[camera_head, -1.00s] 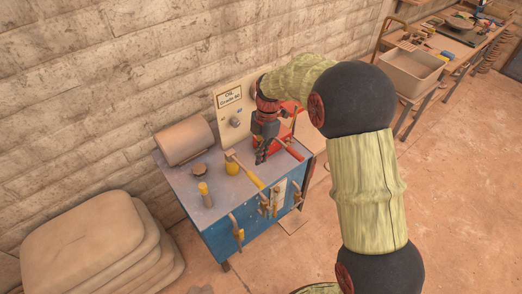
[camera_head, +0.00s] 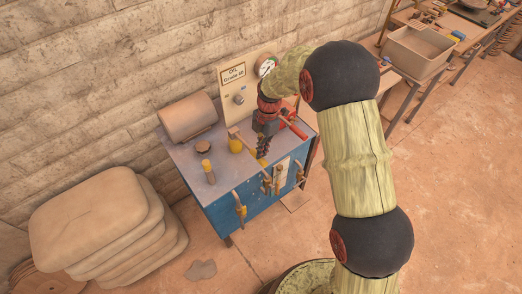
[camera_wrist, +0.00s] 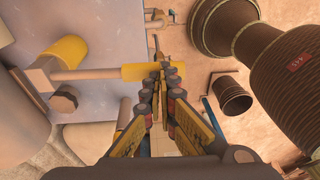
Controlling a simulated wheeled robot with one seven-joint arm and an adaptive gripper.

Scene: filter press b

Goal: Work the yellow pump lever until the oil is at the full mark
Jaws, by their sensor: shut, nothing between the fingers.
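The yellow pump lever (camera_wrist: 147,71) shows in the wrist view as a yellow grip on a tan rod that runs left to a yellow and tan pump body (camera_wrist: 65,52). In the head view the yellow pump body (camera_head: 235,146) stands on the blue cabinet's grey top; my gripper hides much of the lever. My gripper (camera_head: 262,157) points down at the cabinet's front edge. It is shut and empty, its fingertips (camera_wrist: 161,70) at the right end of the yellow grip. I cannot tell whether they touch it. No oil level is readable.
A panel (camera_head: 232,74) reading "OIL Grade 60" stands behind, with a round gauge (camera_head: 267,67) too small to read. A red-handled part (camera_head: 292,126) lies right of my gripper. Several valve handles (camera_head: 267,184) line the cabinet (camera_head: 225,214) front. Stacked sacks (camera_head: 95,225) stand left.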

